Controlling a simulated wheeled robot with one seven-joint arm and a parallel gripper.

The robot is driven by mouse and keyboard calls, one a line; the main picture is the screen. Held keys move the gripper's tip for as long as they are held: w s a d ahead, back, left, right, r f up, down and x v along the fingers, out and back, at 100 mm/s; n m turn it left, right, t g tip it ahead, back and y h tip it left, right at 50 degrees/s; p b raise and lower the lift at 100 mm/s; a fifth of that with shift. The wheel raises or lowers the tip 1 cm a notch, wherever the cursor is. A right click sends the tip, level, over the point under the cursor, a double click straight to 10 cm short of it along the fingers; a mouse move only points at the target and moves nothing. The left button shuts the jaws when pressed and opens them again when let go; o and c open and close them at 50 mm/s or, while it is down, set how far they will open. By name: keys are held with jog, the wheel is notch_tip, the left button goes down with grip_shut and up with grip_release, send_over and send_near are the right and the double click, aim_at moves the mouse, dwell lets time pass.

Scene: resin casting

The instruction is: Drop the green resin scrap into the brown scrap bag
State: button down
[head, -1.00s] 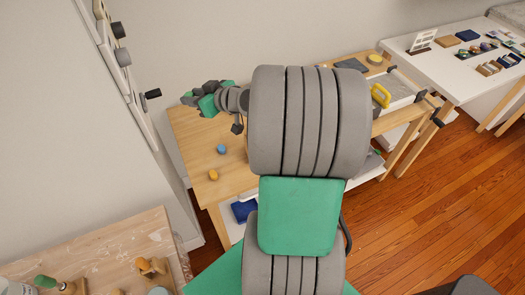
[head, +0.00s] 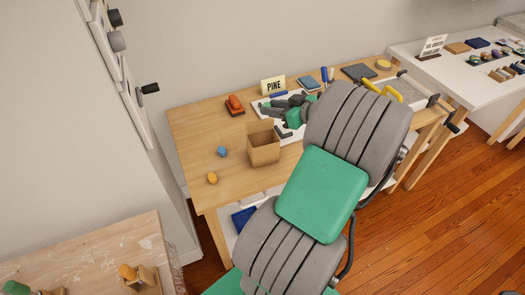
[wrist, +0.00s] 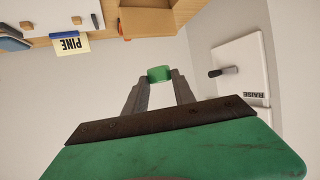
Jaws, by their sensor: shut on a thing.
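The green resin scrap (wrist: 159,74) is a small green piece between the fingertips of my gripper (wrist: 158,80) in the wrist view. My gripper is shut on it and holds it up off the table. The brown scrap bag (head: 264,153) stands upright and open-topped on the table, like a square box. It also shows at the top of the wrist view (wrist: 147,22), apart from the scrap.
The wall is close behind the table.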

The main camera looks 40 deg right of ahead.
jog(key=shift+f, duration=0.35)
jog(key=c, duration=0.9)
grip_release()
jog(key=shift+c, duration=0.2)
jog(key=b+v, duration=0.1)
jog(key=v, duration=0.7)
